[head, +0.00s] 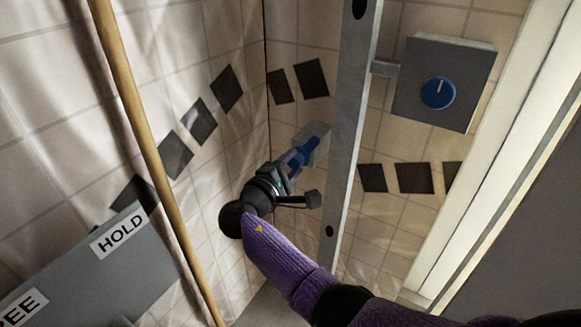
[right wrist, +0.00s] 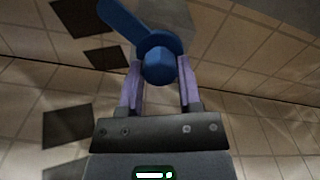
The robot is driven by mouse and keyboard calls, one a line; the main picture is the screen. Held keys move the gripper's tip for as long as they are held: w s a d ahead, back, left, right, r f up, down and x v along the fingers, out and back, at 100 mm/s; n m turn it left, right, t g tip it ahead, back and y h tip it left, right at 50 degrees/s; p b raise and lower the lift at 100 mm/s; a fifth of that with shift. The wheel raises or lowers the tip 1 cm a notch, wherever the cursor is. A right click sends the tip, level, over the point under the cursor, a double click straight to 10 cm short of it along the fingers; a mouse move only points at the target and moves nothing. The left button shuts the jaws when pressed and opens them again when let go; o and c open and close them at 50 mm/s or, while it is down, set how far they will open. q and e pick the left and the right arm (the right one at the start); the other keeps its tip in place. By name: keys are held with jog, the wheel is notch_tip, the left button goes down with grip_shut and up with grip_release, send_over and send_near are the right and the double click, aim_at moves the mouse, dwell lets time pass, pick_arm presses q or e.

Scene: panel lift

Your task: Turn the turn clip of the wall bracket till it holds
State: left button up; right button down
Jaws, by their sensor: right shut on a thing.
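The blue turn clip (head: 309,150) sits on the small grey wall bracket (head: 320,139), low in the tiled corner, just left of the metal upright. In the right wrist view the clip (right wrist: 158,66) shows a round hub, with its arm slanting to the upper left. The grey bracket block (right wrist: 206,22) is behind it. My right gripper (head: 293,160) reaches in from below. Its two purple fingers (right wrist: 158,82) are shut on the clip's hub, one on each side. The fingers partly hide the clip in the head view. My left gripper is in neither view.
The holed metal upright (head: 352,140) stands close right of my right gripper. A grey box (head: 408,90) with a blue dial (head: 438,93) is at the upper right. A grey panel labelled HOLD (head: 120,229) and a wooden pole (head: 135,115) are at left.

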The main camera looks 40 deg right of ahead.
jog(key=m, duration=0.1)
jog(key=m+b, duration=0.1)
jog(key=m, duration=0.2)
jog(key=shift+f+m+b, duration=0.25)
jog(key=shift+m+b, duration=0.05)
jog(key=shift+b, duration=0.1)
jog(key=m+b, duration=0.1)
jog(key=m, duration=0.2)
jog(key=shift+b, duration=0.3)
jog(key=m+b, duration=0.1)
jog(key=m, duration=0.2)
jog(key=shift+r, duration=0.1)
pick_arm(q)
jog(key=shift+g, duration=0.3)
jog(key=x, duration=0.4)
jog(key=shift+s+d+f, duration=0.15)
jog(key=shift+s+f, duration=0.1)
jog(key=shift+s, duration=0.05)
pick_arm(e)
jog(key=shift+m, duration=0.3)
pick_arm(q)
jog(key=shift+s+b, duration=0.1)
jog(key=shift+b, duration=0.2)
pick_arm(e)
jog(key=shift+r, duration=0.1)
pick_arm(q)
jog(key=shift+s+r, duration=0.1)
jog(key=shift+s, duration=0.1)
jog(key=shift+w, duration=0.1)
